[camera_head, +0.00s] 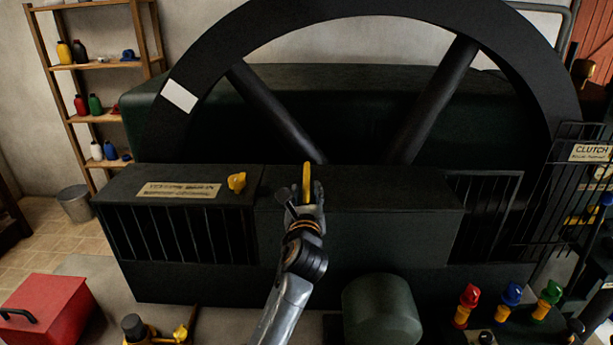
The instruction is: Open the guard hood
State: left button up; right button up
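What looks like the guard hood (400,222) is a dark, box-like cover in the middle, in front of a large black flywheel. It appears closed. An upright yellow handle (307,178) stands at its top. My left gripper (306,196) is at this handle, with its fingers around the handle's lower part. The gripper and wrist hide that part, so I cannot tell whether the fingers press on it. My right gripper is not in view.
The flywheel (208,82) rises behind the hood. A yellow knob (237,182) sits on the labelled cover to the left. A red toolbox (50,308) is at lower left. Red, blue and green-topped controls (511,294) stand at lower right, below a black cage (560,200).

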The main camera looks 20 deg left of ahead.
pick_arm(q)
jog(key=x, duration=0.6)
jog(key=shift+w+f, duration=0.1)
jog(key=shift+w, duration=0.1)
grip_shut()
